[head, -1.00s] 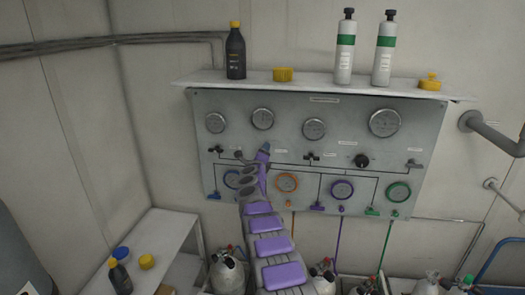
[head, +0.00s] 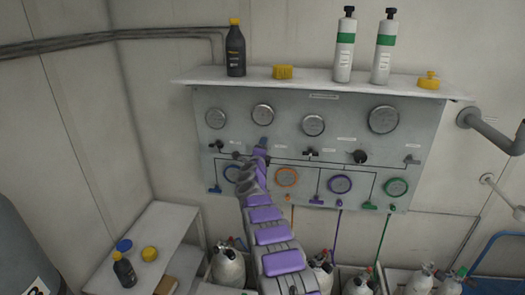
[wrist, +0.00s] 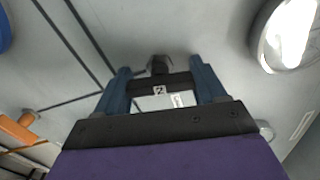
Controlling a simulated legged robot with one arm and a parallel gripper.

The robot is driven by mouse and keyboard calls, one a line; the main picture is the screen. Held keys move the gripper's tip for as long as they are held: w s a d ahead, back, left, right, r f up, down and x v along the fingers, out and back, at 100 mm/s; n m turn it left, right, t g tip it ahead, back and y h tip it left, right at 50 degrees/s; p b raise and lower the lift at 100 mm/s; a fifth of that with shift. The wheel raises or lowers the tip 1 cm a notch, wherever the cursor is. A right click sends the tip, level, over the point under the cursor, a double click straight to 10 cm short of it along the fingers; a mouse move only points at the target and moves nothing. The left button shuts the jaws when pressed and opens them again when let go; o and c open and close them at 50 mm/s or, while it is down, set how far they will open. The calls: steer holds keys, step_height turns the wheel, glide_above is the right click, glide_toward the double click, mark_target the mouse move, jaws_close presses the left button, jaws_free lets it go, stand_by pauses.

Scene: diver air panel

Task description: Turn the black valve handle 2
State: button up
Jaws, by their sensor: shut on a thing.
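The black valve handle 2 (wrist: 172,82) shows in the wrist view as a dark bar with a white "2" tag, in front of a dark stem on the grey panel. My gripper (wrist: 156,76) has its two blue fingers on either side of this handle, shut on it. In the head view my gripper (head: 262,145) is at the panel's left-middle part, below the second gauge. There the handle is hidden behind my gripper, and its turn angle cannot be told.
The grey panel (head: 340,105) carries several round gauges and other black valves, including a round black knob (head: 360,156). A shelf (head: 310,86) with bottles juts out above it. Gas cylinders (head: 228,267) stand below. A white side table (head: 165,240) is at the left.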

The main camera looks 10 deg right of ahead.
steer(key=o, duration=0.6)
steer(key=shift+a+f, duration=0.15)
steer(key=o, duration=0.4)
steer(key=shift+w+a, duration=0.1)
steer(key=shift+a, duration=0.05)
steer(key=shift+o, duration=0.2)
steer(key=shift+s+b, duration=0.2)
steer(key=shift+b, duration=0.1)
steer(key=shift+s, duration=0.2)
steer(key=b+v, duration=0.5)
steer(key=v, duration=1.1)
steer(key=shift+s+a+b, duration=0.3)
